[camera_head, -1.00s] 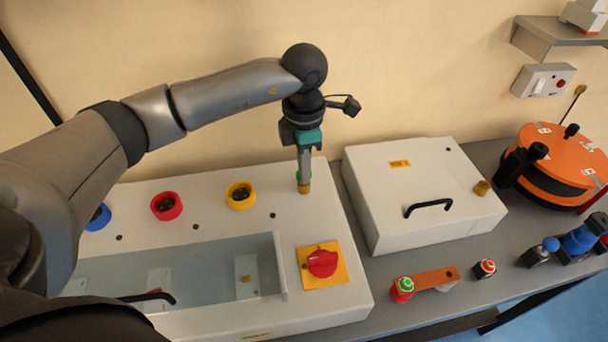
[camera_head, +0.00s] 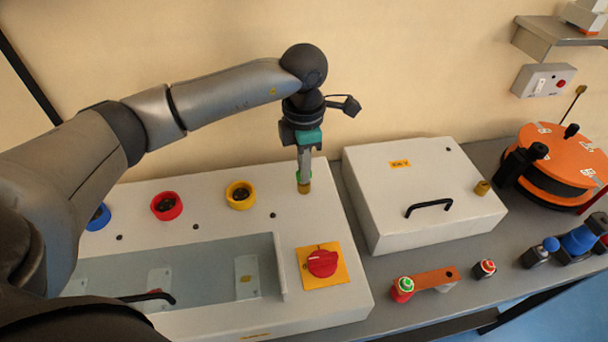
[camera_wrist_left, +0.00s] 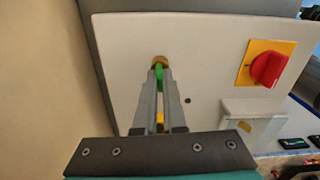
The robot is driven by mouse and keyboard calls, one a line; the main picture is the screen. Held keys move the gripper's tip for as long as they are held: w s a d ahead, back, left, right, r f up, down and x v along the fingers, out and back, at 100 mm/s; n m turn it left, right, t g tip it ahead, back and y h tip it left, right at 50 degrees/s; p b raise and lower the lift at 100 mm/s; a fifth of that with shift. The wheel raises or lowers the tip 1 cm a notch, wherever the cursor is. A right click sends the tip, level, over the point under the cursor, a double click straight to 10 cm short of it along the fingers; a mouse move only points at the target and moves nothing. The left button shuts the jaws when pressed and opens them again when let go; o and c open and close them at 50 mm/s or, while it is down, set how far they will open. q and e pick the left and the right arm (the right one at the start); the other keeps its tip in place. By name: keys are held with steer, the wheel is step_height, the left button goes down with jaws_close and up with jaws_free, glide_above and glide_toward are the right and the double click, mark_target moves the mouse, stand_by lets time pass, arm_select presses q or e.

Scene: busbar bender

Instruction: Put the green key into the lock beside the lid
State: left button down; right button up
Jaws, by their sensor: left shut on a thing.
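My left gripper (camera_head: 303,170) is shut on the green key (camera_wrist_left: 159,76), above the back right part of the white machine top. In the left wrist view the fingers (camera_wrist_left: 161,92) close around the key, and its far end meets a round brass lock (camera_wrist_left: 160,61). In the head view the brass lock (camera_head: 304,188) is directly under the fingertips, and only a sliver of green shows. I cannot tell how deep the key sits. A clear lid (camera_head: 205,265) with a black handle covers the well in front. My right gripper is not in view.
A red knob on a yellow plate (camera_head: 322,263) stands in front of the lock. Yellow (camera_head: 240,195) and red (camera_head: 167,206) ringed buttons are to its left. On the right is a white box (camera_head: 375,185) with a black handle and another brass lock (camera_head: 482,187).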

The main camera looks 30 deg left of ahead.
arm_select(q)
steer(key=shift+r, duration=0.15)
steer(key=shift+r+p, duration=1.1)
steer(key=shift+r, duration=0.5)
steer(key=shift+r+p, duration=1.75)
steer(key=shift+r, duration=0.8)
steer(key=shift+f, duration=0.1)
